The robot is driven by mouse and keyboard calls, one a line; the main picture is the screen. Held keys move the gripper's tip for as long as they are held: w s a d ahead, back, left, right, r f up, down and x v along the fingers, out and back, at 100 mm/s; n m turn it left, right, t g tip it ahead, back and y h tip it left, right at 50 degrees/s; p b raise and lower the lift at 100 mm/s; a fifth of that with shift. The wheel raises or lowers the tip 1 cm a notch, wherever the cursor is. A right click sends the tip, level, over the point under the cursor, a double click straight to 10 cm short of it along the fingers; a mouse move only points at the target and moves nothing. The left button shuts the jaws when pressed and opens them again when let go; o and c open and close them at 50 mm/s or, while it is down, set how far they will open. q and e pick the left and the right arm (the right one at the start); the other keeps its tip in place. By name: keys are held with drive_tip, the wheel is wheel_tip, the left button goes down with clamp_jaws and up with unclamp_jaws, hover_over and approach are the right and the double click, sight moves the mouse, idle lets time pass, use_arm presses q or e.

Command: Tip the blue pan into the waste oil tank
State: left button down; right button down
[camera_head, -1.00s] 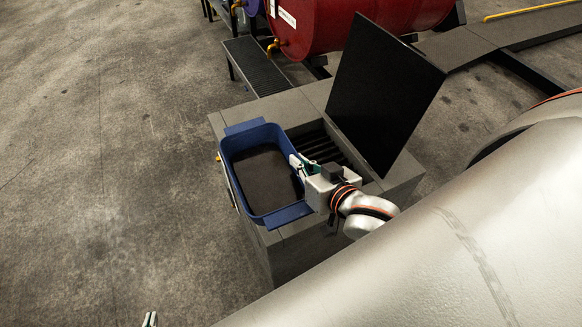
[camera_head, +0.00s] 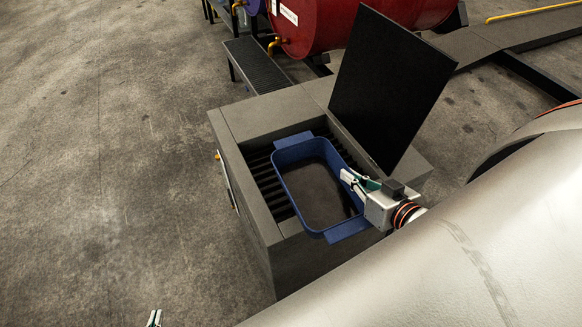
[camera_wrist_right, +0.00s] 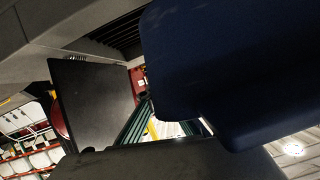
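The blue pan (camera_head: 353,229) with a dark content is held over the slatted opening of the grey waste oil tank (camera_head: 262,112). It looks roughly level, and its far end lies near the opening's back edge. My right gripper (camera_head: 352,182) is shut on the pan's right side wall, one fingertip showing inside the rim. In the right wrist view the pan (camera_wrist_right: 235,60) fills the upper right as a dark blue surface. The tank's black lid (camera_head: 390,85) stands open behind the pan. Only the tip of my left gripper (camera_head: 154,318) shows at the bottom edge, away from the pan.
A red drum (camera_head: 330,25) lies behind the tank, with a dark grated stand (camera_head: 257,65) beside it. The concrete floor (camera_head: 90,180) on the left is clear.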

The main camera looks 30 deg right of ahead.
drive_tip(key=shift+s+d, duration=0.15)
drive_tip(key=shift+d, duration=0.05)
drive_tip(key=shift+r, duration=0.1)
